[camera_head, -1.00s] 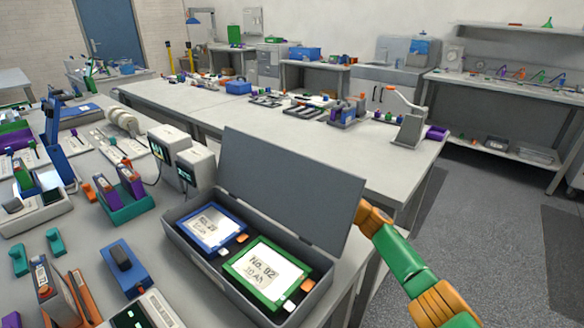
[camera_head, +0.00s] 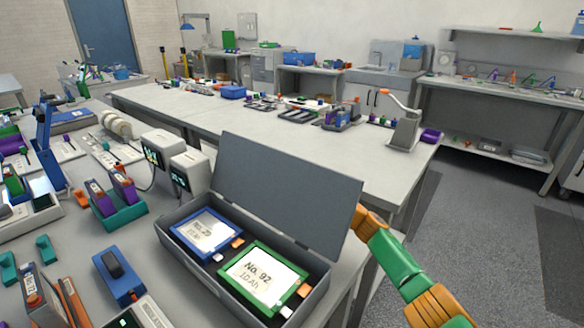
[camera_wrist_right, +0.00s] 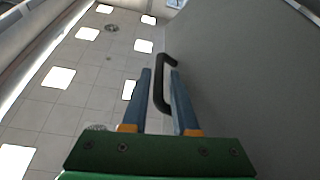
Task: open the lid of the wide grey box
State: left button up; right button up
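The wide grey box (camera_head: 205,277) stands on the near bench in the head view. Its lid (camera_head: 285,190) is raised and tilts back beyond upright, with the inside in view. Inside the box lie a blue-framed pack (camera_head: 207,232) marked "No. 2" and a partly unclear digit, and a green-framed pack (camera_head: 262,275) marked "No. 92". My right arm reaches behind the lid's right edge, and the lid hides its gripper there. In the right wrist view my right gripper (camera_wrist_right: 161,72) is open, its fingers apart with the lid's black handle (camera_wrist_right: 160,98) between them. My left gripper is out of view.
Two small grey instruments (camera_head: 188,170) stand behind the box at left. A blue device (camera_head: 118,278) and a green holder with purple cells (camera_head: 118,212) lie left of it. A long table (camera_head: 300,140) is behind the lid. Open floor lies to the right.

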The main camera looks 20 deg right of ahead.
aim_at(317, 188)
jog(key=v, duration=0.7)
jog(key=shift+f, duration=0.1)
